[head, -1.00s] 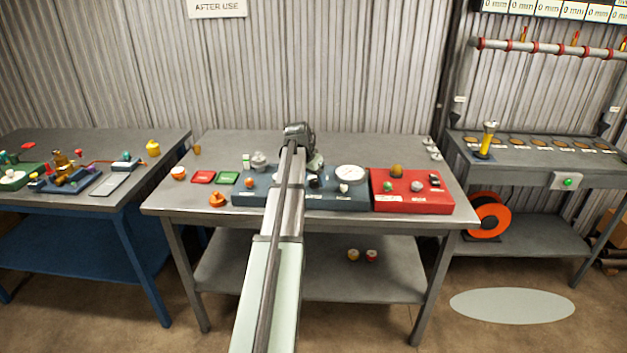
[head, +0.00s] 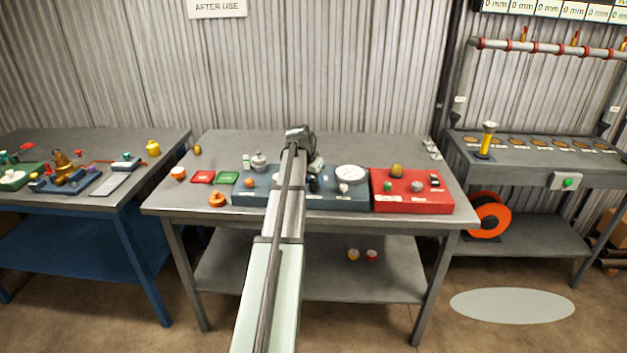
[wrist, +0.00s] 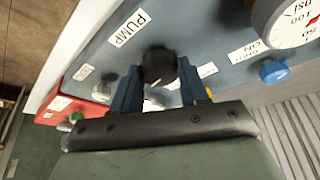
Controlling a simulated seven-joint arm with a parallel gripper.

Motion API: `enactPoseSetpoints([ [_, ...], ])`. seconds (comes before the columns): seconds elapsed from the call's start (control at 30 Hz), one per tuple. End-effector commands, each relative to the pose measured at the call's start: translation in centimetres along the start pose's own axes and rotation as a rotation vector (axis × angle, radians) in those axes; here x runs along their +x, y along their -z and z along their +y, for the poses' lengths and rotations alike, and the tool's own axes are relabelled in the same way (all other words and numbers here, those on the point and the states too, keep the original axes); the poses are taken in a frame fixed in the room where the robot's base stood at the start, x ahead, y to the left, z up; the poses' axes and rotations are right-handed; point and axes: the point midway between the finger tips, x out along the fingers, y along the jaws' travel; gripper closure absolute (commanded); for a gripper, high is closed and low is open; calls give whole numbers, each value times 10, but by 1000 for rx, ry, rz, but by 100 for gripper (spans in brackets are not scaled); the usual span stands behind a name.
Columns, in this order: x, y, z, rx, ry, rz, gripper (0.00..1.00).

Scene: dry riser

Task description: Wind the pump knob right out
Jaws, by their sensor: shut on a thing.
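The pump knob (wrist: 157,66) is black with a pale mark. It shows in the wrist view on the blue-grey panel (wrist: 200,35), beside a white label reading PUMP (wrist: 130,28). My gripper (wrist: 160,84) has one blue finger on each side of the knob and is shut on it. The knob's base is partly hidden from this angle. In the head view my arm covers the middle of the blue-grey panel (head: 345,203), and the grip itself cannot be made out.
A round gauge (head: 350,173) and a blue knob (wrist: 274,71) sit on the same panel. A red box (head: 412,203) with several knobs adjoins it at the right. An orange knob-like piece (head: 217,199) lies at the left on the grey bench (head: 190,212).

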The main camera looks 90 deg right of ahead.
Motion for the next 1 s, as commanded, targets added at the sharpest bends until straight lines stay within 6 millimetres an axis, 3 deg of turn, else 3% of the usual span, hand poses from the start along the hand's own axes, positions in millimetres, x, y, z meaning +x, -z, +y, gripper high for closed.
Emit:
enactPoseSetpoints([
  [0.47,0,0,1,-75,31,-1,86],
  [1.0,0,2,5,-502,210,0,86],
])
